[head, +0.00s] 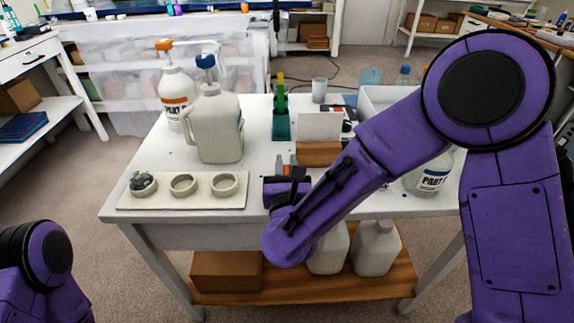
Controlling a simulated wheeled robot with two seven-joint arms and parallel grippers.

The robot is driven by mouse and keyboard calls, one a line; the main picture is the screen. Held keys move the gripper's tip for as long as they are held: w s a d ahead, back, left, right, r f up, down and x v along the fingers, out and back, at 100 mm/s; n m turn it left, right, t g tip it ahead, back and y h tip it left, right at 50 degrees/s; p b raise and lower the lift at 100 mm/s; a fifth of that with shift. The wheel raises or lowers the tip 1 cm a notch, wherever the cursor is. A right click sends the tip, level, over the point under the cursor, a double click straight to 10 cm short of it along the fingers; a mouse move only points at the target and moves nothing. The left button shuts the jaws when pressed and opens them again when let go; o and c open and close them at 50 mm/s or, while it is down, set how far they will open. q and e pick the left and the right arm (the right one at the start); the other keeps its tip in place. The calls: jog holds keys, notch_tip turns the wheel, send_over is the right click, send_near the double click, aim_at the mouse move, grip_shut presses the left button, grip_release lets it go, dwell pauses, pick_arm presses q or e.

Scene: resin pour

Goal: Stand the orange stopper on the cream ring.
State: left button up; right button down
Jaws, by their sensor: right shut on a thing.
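A cream board (206,206) lies at the table's front left with three round rings in a row. The left ring (143,191) has a dark grey-green piece on it. The middle ring (183,186) and the right ring (224,185) look empty. My right gripper (282,172) is right of the board, above the table's front part, its fingers mostly hidden by my wrist.
A big white jug (217,128) with a blue cap and a bottle (174,88) with an orange top stand behind the board. A green holder (281,122), a brown block (318,155) and a "PART" jar (431,178) stand farther right. The table between board and gripper is clear.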

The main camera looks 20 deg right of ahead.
jog(key=c, duration=0.9)
grip_release()
jog(key=shift+c, duration=0.2)
jog(key=b+v, duration=0.1)
jog(key=v, duration=0.9)
jog(key=r+p, duration=0.2)
jog(key=r, duration=0.1)
jog(key=r+p, duration=0.2)
jog(key=shift+s+r, duration=0.1)
jog(key=shift+s, duration=0.2)
